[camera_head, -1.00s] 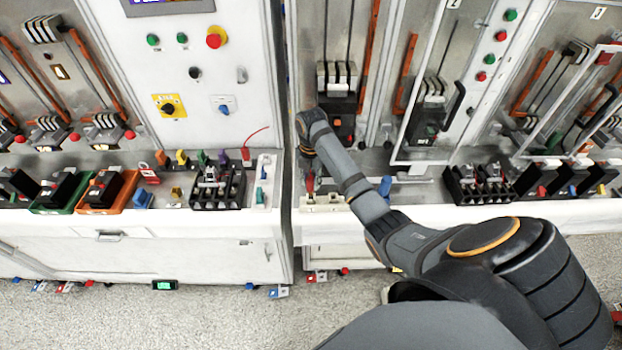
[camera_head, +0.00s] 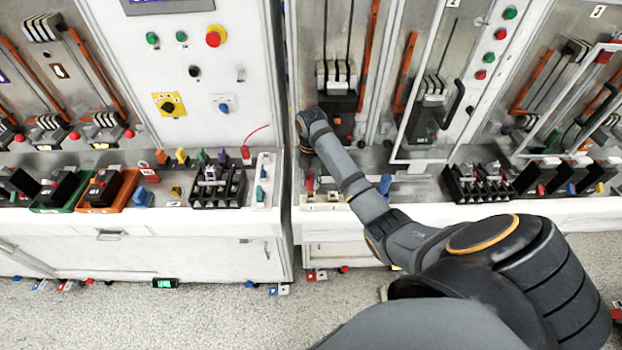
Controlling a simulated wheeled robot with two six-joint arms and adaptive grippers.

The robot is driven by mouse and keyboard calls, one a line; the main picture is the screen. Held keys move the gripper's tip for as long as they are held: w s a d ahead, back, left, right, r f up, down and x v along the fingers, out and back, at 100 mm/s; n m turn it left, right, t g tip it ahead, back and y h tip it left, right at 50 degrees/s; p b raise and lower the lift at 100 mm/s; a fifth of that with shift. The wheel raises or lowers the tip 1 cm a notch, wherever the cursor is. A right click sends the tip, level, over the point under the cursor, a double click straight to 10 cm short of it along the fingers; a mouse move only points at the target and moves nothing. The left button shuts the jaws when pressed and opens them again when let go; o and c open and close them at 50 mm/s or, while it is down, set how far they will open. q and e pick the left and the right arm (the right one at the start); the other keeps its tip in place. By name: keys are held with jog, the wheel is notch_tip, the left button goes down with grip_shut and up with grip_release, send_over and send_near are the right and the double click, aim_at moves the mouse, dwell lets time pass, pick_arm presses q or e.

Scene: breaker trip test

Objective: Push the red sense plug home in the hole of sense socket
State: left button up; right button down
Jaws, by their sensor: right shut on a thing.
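My right arm reaches in from the lower right to the edge of the middle bench. My right gripper (camera_head: 309,170) points down there, small and partly hidden behind its own wrist. It is shut on the red sense plug (camera_head: 310,184), which shows as a small red piece below the wrist. The plug is right above a white socket block (camera_head: 308,198) at the front of the bench, which I take for the sense socket. The hole is too small to see, and I cannot tell how deep the plug sits. My left gripper is not in view.
Another red plug with a thin lead (camera_head: 246,152) stands on the left bench. A blue piece (camera_head: 385,184) is just right of my forearm. A black terminal block (camera_head: 218,187) and a second one (camera_head: 478,183) stand on either side. Tall cabinets rise behind.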

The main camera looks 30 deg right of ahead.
jog(key=shift+f, duration=0.95)
jog(key=shift+r, duration=0.15)
jog(key=shift+r, duration=0.65)
jog(key=shift+f, duration=0.75)
dwell(0.8)
jog(key=c, duration=1)
grip_release()
notch_tip(320, 180, up, 8)
jog(key=shift+f, duration=0.2)
